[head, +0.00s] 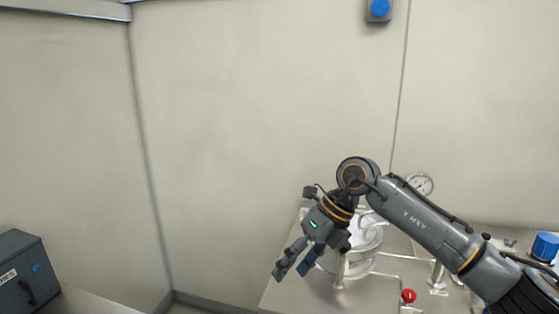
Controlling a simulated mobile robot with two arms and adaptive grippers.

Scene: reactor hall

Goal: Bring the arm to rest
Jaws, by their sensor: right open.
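My right arm comes in from the lower right and bends at a joint near the middle right. My right gripper (294,269) points down and to the left, over the left part of a bench (285,289). It is open, and nothing shows between its fingers. My left gripper is out of view.
Behind the gripper is a round metal vessel (371,238) with pipes. A pressure gauge (421,183), a red knob (408,295) and a blue knob (546,246) are to the right. A dark grey box (27,272) stands far left. Between it and the bench is a gap.

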